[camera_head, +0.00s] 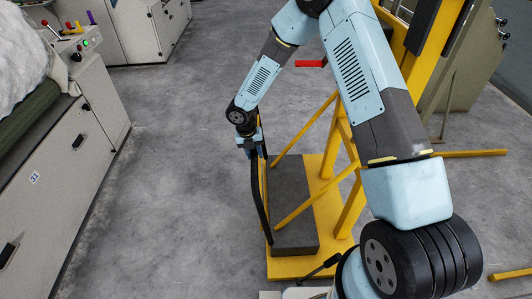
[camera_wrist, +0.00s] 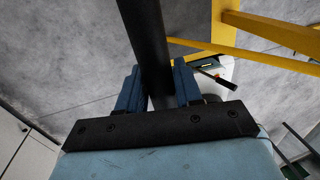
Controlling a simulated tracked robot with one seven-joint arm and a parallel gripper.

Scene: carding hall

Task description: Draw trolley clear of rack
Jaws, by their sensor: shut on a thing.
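My gripper (camera_head: 255,152) is shut on a black bar-like handle (camera_head: 260,205), which slants down beside a yellow trolley (camera_head: 298,268) in the head view. The wrist view shows the same handle (camera_wrist: 144,30) between the two blue fingers of my gripper (camera_wrist: 157,75). The trolley has a low yellow base with a dark grey slab (camera_head: 290,238) on it and slanting yellow braces. A tall yellow frame (camera_head: 432,68) rises behind my arm at the upper right. My arm hides part of the trolley and frame, so I cannot tell where one ends.
A white and grey machine (camera_head: 62,190) with a roller and control buttons lines the left side. Grey cabinets (camera_head: 130,25) stand at the back left. A yellow floor bar (camera_head: 478,153) sticks out at right. The concrete floor (camera_head: 180,180) between machine and trolley is clear.

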